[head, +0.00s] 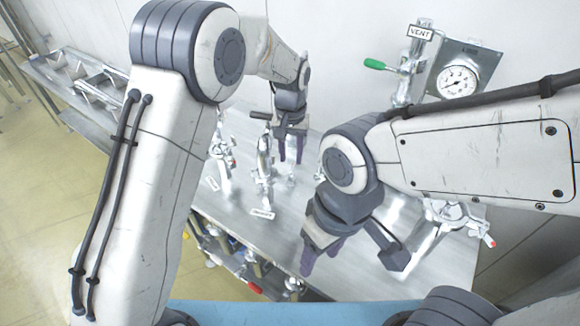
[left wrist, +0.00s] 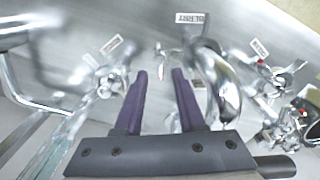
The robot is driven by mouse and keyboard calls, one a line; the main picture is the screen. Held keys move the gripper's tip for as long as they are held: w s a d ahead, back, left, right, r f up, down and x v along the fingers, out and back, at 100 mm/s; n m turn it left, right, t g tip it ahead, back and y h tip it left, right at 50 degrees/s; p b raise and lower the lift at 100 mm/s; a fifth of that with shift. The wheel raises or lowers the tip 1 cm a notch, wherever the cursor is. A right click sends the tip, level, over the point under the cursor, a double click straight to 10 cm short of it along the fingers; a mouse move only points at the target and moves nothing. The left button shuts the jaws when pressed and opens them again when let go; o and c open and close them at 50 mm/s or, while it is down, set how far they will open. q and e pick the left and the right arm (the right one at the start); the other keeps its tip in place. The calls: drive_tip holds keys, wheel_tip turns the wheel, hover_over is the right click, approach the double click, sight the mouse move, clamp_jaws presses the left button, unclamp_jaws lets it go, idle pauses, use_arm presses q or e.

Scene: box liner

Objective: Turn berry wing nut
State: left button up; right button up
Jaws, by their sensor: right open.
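The BERRY label (left wrist: 192,19) lies on the metal bench at the top of the left wrist view. A small shiny wing-shaped piece (left wrist: 162,58), seemingly the berry wing nut, shows below and left of that label, just beyond my left fingertips. My left gripper (left wrist: 161,72) is open, its two purple fingers apart with nothing between them. In the head view my left gripper (head: 290,158) points down over the bench beside the chrome fittings; the nut cannot be made out there. My right gripper (head: 320,258) is open and empty, lower in the picture over the bench's front part.
A curved chrome pipe (left wrist: 222,85) stands just right of my left fingers. Another labelled fitting (left wrist: 108,80) is to the left, and more are to the right. A VENT valve with a green handle (head: 375,64) and a gauge (head: 458,82) are on the back wall.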

sight(291, 170)
use_arm(q)
wheel_tip(291, 170, up, 6)
drive_tip(key=shift+f+b, duration=0.15)
drive_tip(key=shift+b, duration=0.3)
